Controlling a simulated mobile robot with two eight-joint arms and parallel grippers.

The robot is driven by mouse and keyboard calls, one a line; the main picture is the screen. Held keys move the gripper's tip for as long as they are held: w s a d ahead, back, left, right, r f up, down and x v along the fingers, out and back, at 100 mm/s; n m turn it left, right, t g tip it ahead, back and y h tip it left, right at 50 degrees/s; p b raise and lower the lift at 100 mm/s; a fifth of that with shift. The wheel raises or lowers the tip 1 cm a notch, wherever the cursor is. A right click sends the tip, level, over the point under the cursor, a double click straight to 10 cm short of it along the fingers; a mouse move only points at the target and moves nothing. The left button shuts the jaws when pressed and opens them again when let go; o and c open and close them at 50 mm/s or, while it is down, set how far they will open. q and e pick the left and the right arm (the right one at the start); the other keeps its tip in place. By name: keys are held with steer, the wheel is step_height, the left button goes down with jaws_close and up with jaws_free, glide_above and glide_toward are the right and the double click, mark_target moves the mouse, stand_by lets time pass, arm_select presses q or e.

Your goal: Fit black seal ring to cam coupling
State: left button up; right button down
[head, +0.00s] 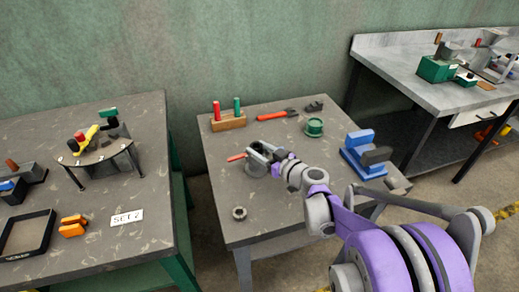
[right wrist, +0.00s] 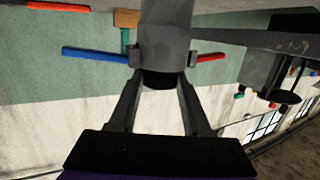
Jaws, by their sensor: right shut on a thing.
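The grey cam coupling (head: 253,171) stands on the middle table, with a red lever (head: 237,157) out to its left. In the right wrist view the coupling's grey body (right wrist: 166,30) is straight ahead, with a blue lever (right wrist: 93,54) on one side and a red lever (right wrist: 212,57) on the other. My right gripper (head: 258,151) is at the coupling. Its fingers are shut on a black piece, seemingly the seal ring (right wrist: 158,81), which lies right against the coupling's end in that view. I cannot tell whether it is seated. My left gripper is not in view.
The middle table holds a wooden block (head: 229,122) with red and green handles, a red tool (head: 272,116), a green round part (head: 314,127), a blue fixture (head: 364,160) and a small grey ring-shaped part (head: 239,213). The front left of this table is mostly clear.

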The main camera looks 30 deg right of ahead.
steer(key=shift+c, duration=1.4)
jaws_free()
steer(key=p+v, duration=0.1)
steer(key=v, duration=0.9)
steer(key=shift+s, duration=0.35)
